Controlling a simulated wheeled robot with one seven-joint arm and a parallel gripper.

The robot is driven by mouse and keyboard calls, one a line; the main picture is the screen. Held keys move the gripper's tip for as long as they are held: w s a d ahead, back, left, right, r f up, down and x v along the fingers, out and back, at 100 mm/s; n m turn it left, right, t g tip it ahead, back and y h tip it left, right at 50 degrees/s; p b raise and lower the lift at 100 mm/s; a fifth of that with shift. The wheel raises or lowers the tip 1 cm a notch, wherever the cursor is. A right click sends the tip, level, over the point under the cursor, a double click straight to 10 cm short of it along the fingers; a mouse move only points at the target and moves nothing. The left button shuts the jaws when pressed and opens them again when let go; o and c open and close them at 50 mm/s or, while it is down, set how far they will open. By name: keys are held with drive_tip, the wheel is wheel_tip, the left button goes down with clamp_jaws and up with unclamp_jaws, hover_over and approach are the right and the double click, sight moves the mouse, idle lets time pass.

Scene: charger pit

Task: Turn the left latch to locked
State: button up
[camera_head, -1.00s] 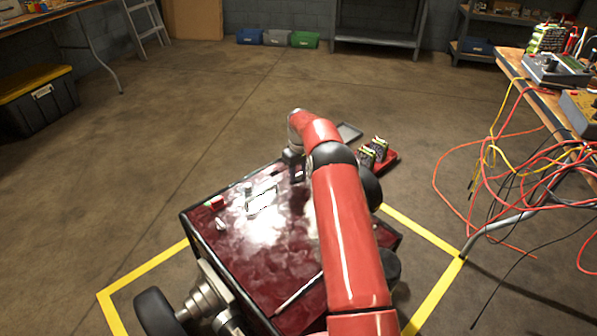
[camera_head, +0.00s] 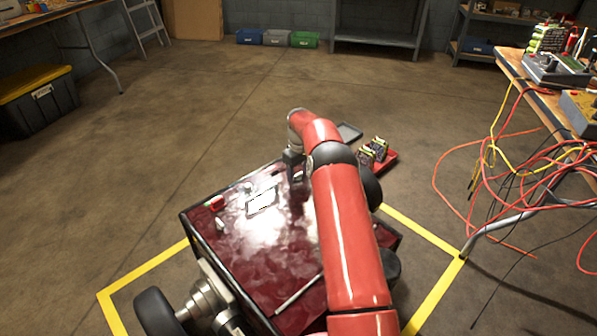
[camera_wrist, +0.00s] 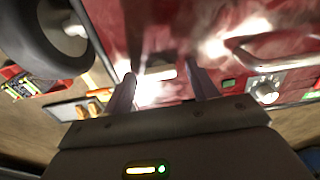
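The red glossy robot body (camera_head: 285,255) sits low on the floor, with small fittings on its top. A small pale fitting (camera_head: 220,224) and a red-and-green one (camera_head: 215,203) are near its left edge; I cannot tell which fitting is the left latch, or its setting. My gripper (camera_head: 296,177) is over the far edge of the top, partly hidden by my arm. In the wrist view my gripper (camera_wrist: 165,86) is open, its fingers apart over a dark slot (camera_wrist: 158,75) with a bright patch. A round silver knob (camera_wrist: 264,91) lies right of the fingers.
A curved handle (camera_wrist: 285,44) rises from the red top. A bright panel (camera_head: 262,200) lies on it. A red tray with batteries (camera_head: 376,152) and a grey tray (camera_head: 349,132) are beyond the body. A cable-hung bench (camera_head: 530,95) stands right.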

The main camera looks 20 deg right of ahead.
sight(299, 174)
wheel_tip(299, 174, up, 8)
drive_tip(key=shift+s+f, duration=0.1)
drive_tip(key=shift+s, duration=0.05)
idle(0.4)
idle(0.3)
